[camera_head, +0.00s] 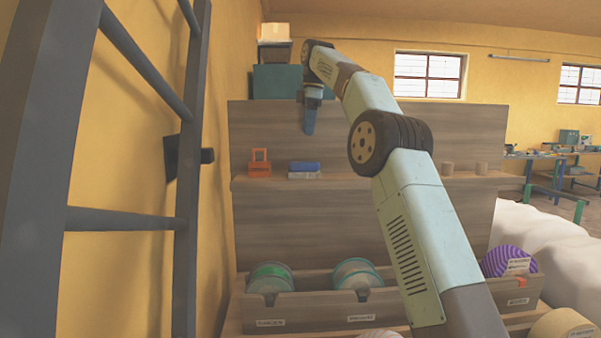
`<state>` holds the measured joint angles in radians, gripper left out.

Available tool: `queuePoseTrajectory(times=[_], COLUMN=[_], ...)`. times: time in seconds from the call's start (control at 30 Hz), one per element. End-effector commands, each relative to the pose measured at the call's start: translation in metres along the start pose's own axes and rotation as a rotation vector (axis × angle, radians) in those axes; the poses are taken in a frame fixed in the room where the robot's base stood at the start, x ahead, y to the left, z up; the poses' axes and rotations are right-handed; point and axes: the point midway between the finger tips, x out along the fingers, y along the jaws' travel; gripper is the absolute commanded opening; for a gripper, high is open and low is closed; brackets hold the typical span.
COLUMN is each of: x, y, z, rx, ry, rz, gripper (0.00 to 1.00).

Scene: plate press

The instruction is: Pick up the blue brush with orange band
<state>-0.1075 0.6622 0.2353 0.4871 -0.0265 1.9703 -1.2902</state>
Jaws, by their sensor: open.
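A small blue item (304,166) with a pale grey lower part lies on the wooden shelf, left of the middle. No orange band shows on it at this size, so I cannot tell whether it is the brush. An orange frame-like item (260,163) stands just left of it. My gripper (310,131) hangs pointing down in front of the back board, above the blue item in the picture and apart from it. It is open, seen edge-on, with nothing visible in it.
Two small tan cylinders (482,169) stand farther right on the shelf (380,182). Below, a wooden bin (320,310) holds green-rimmed discs (357,274) and a purple striped roll (508,262). A grey ladder (185,180) stands close at left. White sacks (550,240) lie at right.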

Motion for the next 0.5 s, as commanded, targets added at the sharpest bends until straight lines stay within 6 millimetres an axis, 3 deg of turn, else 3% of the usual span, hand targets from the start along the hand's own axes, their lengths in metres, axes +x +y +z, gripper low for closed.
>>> queuePoseTrajectory(times=[0.5], x=[0.048], y=[-0.002], z=[-0.002], rx=[-0.003], ry=[-0.005], rz=[-0.001], gripper=[0.74])
